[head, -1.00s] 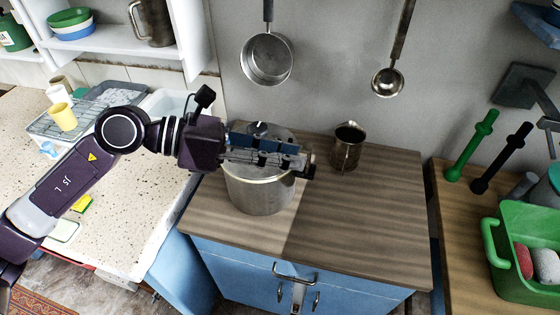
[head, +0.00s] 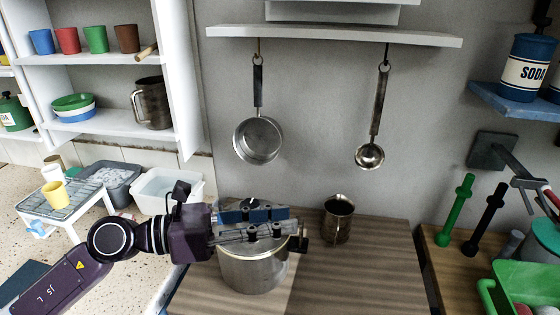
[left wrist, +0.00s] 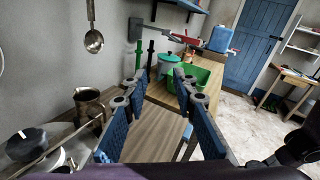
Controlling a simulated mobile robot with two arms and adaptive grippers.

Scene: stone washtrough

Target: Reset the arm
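My left arm comes in from the left in the head view, and its gripper (head: 295,228) points right above the lidded steel pot (head: 254,274). The gripper hides part of the pot's lid. In the left wrist view, the two blue-padded fingers of this gripper (left wrist: 160,76) stand well apart with nothing between them. It is open and empty. I cannot tell the exact gap between gripper and lid. My right gripper does not show in the head view, and I cannot make it out in the left wrist view.
A dark metal mug (head: 338,222) stands right of the pot on the wooden counter (head: 360,275). A saucepan (head: 258,140) and a ladle (head: 370,155) hang on the wall. A green tub (head: 520,285) stands at right.

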